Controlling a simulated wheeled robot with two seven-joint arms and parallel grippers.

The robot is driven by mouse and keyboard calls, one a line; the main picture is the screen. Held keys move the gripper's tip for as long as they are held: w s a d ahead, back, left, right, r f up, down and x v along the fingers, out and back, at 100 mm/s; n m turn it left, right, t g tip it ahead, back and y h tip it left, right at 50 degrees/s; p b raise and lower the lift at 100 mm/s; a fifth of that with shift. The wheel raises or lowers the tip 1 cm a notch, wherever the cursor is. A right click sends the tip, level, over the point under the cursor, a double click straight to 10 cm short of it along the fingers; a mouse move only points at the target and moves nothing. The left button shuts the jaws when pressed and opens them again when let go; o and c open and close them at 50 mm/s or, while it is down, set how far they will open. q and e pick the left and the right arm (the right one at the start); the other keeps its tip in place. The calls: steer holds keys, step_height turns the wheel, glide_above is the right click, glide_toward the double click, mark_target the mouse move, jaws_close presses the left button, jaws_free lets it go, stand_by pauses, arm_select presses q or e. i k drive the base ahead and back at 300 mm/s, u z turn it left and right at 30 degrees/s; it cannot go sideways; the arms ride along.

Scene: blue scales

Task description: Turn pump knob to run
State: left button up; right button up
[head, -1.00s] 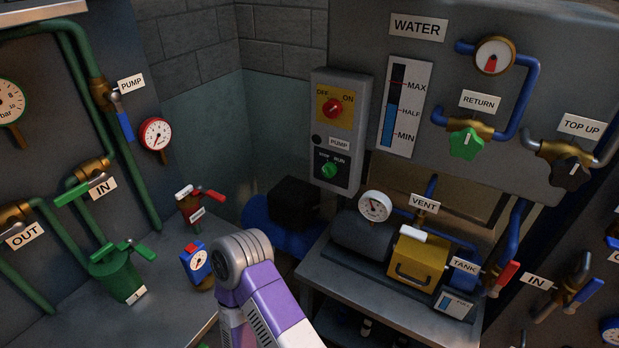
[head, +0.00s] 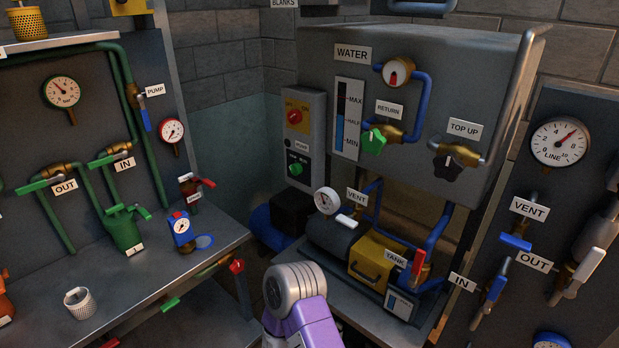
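The pump control box (head: 302,138) is a tall grey panel on the back wall, left of the WATER board. Its green pump knob (head: 295,169) sits on a dark plate in the lower part, with small lettering too blurred to read now. A red knob (head: 295,117) sits on a yellow plate above it. A PUMP label (head: 302,146) is between the two knobs. A purple and grey arm link of mine rises at the bottom middle, below and in front of the box. Neither gripper is in view, so their states do not show.
A bench pump unit (head: 370,258) with a gauge and yellow block stands on a metal table below the box. The left bench (head: 150,280) carries a green canister (head: 123,230), a blue gauge device (head: 181,230) and a white basket (head: 80,302). Valve panels flank both sides.

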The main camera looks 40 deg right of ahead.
mark_target(296, 169)
steer(key=z, duration=1.05)
steer(key=i, duration=0.2)
steer(key=z, duration=0.05)
